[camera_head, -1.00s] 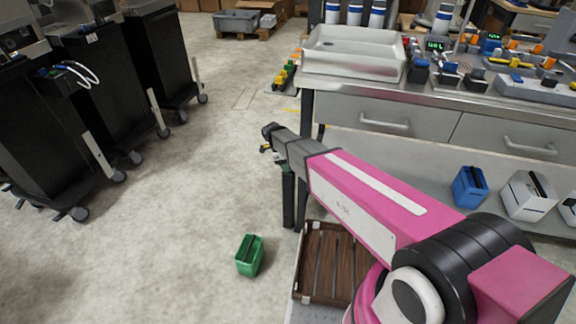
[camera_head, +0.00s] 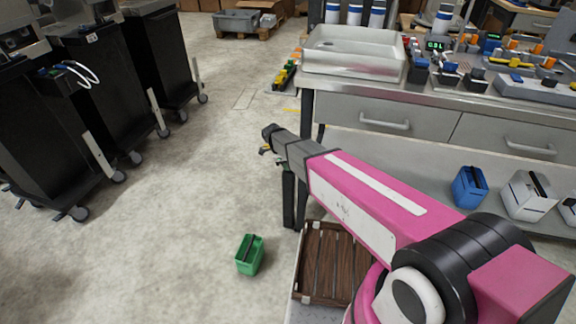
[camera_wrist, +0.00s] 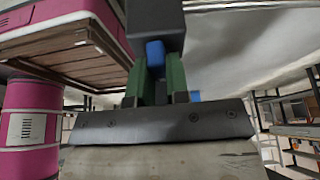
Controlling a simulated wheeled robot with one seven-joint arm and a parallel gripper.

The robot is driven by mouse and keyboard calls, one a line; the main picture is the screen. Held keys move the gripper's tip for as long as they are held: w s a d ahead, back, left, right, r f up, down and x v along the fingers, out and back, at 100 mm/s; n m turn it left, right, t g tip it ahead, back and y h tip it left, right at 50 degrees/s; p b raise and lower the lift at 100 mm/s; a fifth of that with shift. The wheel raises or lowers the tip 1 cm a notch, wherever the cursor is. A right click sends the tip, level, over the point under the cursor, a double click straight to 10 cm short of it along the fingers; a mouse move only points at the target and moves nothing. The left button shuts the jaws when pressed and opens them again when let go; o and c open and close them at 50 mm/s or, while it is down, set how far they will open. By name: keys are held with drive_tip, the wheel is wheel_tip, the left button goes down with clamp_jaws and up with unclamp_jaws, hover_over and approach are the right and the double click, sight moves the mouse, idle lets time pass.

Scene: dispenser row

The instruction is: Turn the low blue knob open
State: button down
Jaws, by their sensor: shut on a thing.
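In the wrist view, the green fingers of my gripper (camera_wrist: 160,82) stand close together, shut on a small blue piece, the blue knob (camera_wrist: 155,53). A dark block (camera_wrist: 155,18) sits right beyond the knob. Whether the knob is open cannot be told, since the fingers cover much of it. In the head view, my arm's dark end reaches to the left end of the bench, where small parts show below it; the knob cannot be made out there.
A steel bench (camera_head: 340,78) with a white tray (camera_head: 354,50) stands at the right. A green bin (camera_head: 250,255) is on the floor. Black carts (camera_head: 95,95) stand at the left. A blue bin (camera_head: 469,187) sits under the bench.

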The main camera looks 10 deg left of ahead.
drive_tip(key=n+t, duration=0.1)
drive_tip(key=n, duration=0.2)
drive_tip(key=n+t, duration=0.1)
drive_tip(key=n, duration=0.2)
drive_tip(key=shift+s+r+y, duration=0.1)
drive_tip(key=shift+s+y, duration=0.05)
drive_tip(key=shift+y, duration=0.15)
drive_tip(key=n+t+y, duration=0.1)
drive_tip(key=n, duration=0.2)
drive_tip(key=n+t, duration=0.1)
drive_tip(key=n, duration=0.2)
drive_tip(key=shift+d+y, duration=0.1)
drive_tip(key=shift+y, duration=0.3)
drive_tip(key=shift+n, duration=0.3)
drive_tip(key=c, duration=1.1)
unclamp_jaws()
drive_tip(key=v, duration=1)
drive_tip(key=shift+s+r, duration=0.15)
drive_tip(key=shift+r, duration=0.2)
